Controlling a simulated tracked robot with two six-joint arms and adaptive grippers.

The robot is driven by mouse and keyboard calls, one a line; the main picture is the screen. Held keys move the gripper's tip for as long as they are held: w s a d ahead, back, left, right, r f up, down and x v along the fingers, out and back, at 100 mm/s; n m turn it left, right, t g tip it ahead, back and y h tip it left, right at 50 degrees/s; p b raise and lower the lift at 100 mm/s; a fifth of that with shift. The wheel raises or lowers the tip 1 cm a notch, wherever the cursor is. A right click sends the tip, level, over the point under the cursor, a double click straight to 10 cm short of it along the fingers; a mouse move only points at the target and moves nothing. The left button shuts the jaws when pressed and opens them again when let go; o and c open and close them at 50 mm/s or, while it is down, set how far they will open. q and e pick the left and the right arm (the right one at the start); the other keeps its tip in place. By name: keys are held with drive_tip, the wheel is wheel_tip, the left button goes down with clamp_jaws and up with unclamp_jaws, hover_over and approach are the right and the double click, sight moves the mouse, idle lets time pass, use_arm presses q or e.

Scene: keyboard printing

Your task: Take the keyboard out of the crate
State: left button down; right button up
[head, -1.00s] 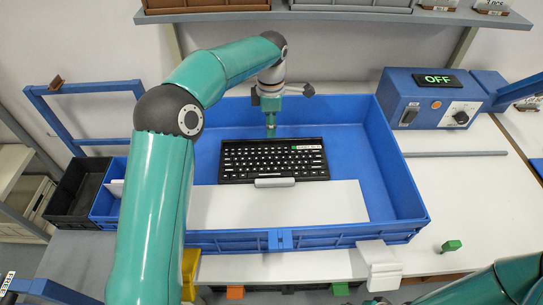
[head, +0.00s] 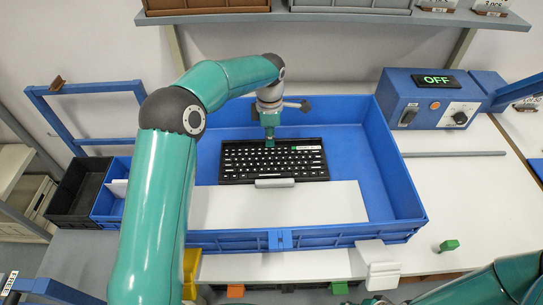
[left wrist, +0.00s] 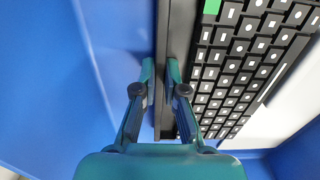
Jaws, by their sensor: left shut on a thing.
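The black keyboard (head: 274,162) with white key marks and a green label lies inside the blue crate (head: 365,165). My left gripper (head: 270,143) is at the keyboard's far edge. In the left wrist view my left gripper (left wrist: 161,68) has its two fingers shut on the rim of the keyboard (left wrist: 240,62), one finger on each side. The keyboard's near edge is by a small grey block (head: 274,183) beside a white panel (head: 290,206). My right gripper is not in view; part of my right arm shows at the lower right.
A blue control box (head: 432,98) reading OFF stands right of the crate. A black bin (head: 75,190) is at the left. A shelf (head: 340,16) spans the back.

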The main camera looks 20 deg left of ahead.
use_arm(q)
drive_tip(key=shift+r, duration=0.15)
drive_tip(key=shift+w+r, duration=0.1)
drive_tip(key=shift+r, duration=0.4)
wheel_tip(320, 180, up, 19)
drive_tip(key=p, duration=0.3)
drive_tip(key=shift+a+f, duration=0.1)
drive_tip(key=shift+f, duration=0.1)
idle(0.5)
